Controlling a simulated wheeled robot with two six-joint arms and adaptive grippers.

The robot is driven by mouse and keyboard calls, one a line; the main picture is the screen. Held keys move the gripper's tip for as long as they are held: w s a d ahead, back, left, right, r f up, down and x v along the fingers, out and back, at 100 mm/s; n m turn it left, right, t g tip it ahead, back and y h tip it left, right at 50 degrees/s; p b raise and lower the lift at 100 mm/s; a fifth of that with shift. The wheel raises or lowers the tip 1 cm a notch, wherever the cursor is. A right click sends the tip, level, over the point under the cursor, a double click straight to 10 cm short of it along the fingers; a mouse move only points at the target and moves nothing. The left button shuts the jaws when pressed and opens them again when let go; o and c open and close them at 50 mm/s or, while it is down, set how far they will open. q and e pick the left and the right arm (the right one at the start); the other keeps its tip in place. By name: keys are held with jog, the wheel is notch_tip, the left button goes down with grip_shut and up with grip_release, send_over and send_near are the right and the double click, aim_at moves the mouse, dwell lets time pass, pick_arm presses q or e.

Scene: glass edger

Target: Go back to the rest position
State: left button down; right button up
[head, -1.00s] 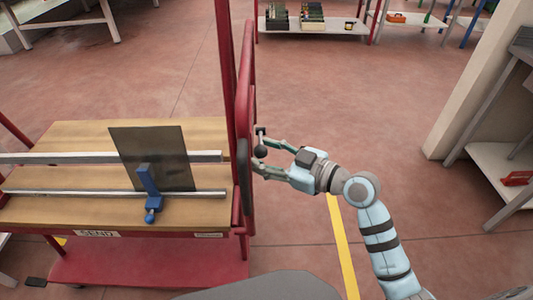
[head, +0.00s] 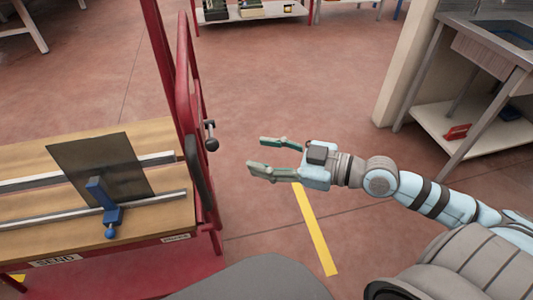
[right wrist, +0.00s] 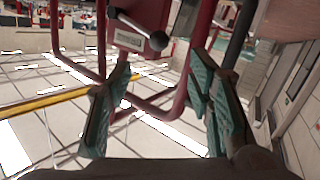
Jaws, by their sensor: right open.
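My right gripper (head: 262,157) is open and empty in the head view, in the air to the right of the red cart frame (head: 184,90). Its two green fingers point left and are clear of the frame. The right wrist view also shows the open fingers (right wrist: 160,110), with nothing between them. A lever with a dark ball knob (head: 211,144) sits on the frame, left of the fingertips and apart from them. The knob also shows in the right wrist view (right wrist: 158,41). My left gripper is out of view.
The cart's wooden top (head: 160,134) carries a dark sheet (head: 100,160) leaning near a blue clamp (head: 103,200). A metal bench (head: 480,60) with a lower shelf stands at the right. A shelf (head: 250,12) stands at the back. Open floor lies between.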

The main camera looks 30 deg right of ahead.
dwell(0.4)
jog(key=w+d+f+m+h+p, duration=0.1)
jog(key=w+d+f+m+h, duration=0.2)
jog(key=d+f, duration=0.5)
jog(key=w+d+f+m+h+p, duration=0.1)
jog(key=w+d+f+m+h, duration=0.15)
jog(key=d+f+h, duration=0.55)
jog(key=s+d+f+m+g+h+p, duration=0.1)
jog(key=s+d+f+m+g+p, duration=0.15)
jog(key=s+d+f, duration=0.8)
jog(key=s+a+f+m+g+h+p, duration=0.1)
jog(key=s+a+f+g+p, duration=0.15)
jog(key=s+f, duration=0.65)
jog(key=s+a+f+m+g+p, duration=0.1)
jog(key=s+a+f+g, duration=0.25)
jog(key=s+f, duration=0.6)
jog(key=s+a+g+y+p, duration=0.1)
jog(key=s+a+g+p, duration=0.1)
jog(key=s+a, duration=0.9)
jog(key=a, duration=0.3)
jog(key=shift+f+g+y+p, duration=0.3)
jog(key=shift+g+y+p, duration=0.05)
jog(key=shift+y+p, duration=0.05)
